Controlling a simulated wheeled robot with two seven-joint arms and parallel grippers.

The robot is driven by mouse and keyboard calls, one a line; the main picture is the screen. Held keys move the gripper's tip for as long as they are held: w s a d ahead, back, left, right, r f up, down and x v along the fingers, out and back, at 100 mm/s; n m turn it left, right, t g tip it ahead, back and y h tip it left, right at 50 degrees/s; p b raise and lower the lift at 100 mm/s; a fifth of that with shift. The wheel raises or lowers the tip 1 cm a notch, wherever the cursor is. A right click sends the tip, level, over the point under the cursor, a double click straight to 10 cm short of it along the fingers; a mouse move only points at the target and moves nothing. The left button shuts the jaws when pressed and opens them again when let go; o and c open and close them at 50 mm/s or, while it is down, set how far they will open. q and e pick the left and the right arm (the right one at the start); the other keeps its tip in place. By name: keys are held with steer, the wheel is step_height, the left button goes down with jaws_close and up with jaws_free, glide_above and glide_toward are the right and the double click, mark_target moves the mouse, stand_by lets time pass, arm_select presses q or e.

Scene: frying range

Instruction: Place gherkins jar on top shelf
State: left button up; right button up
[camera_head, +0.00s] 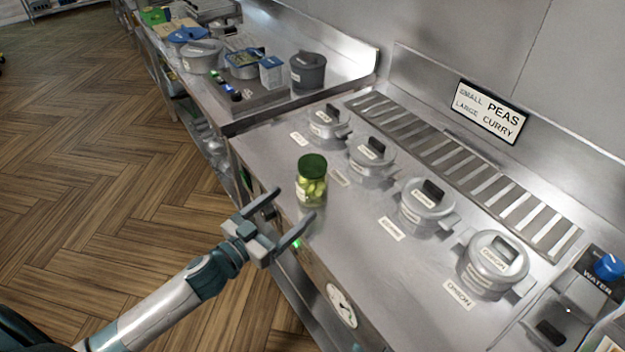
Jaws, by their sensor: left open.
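The gherkins jar (311,182), glass with a dark green lid, stands upright on the steel counter (365,243) near its front edge. My left gripper (295,203) comes in from the lower left. Its two fingers are spread apart with nothing between them. The gripper is just in front of the jar, with one fingertip to the left of it and the other below it in the picture. I cannot tell whether either touches the jar. The top shelf cannot be made out for certain. My right gripper is not in view.
Several lidded metal pots (427,204) stand in a row behind the jar, with labels before them. A sign (487,111) hangs on the back wall. A farther counter holds more pots (307,71) and boxes. A blue-topped item (609,267) is at the right. Wooden floor lies left.

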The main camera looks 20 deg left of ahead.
mark_target(302, 195)
arm_select(q)
steer(key=x, duration=0.3)
steer(key=shift+w+r+p, duration=0.1)
steer(key=shift+p, duration=0.3)
steer(key=shift+w+d, duration=0.1)
steer(key=shift+d, duration=0.05)
steer(key=shift+w+d+r+p, duration=0.1)
steer(key=shift+w+p, duration=0.2)
steer(key=shift+w, duration=0.1)
steer(key=p+x, duration=0.2)
steer(key=x, duration=0.2)
steer(key=shift+r, duration=0.15)
steer(key=shift+w+d, duration=0.2)
steer(key=shift+w, duration=0.05)
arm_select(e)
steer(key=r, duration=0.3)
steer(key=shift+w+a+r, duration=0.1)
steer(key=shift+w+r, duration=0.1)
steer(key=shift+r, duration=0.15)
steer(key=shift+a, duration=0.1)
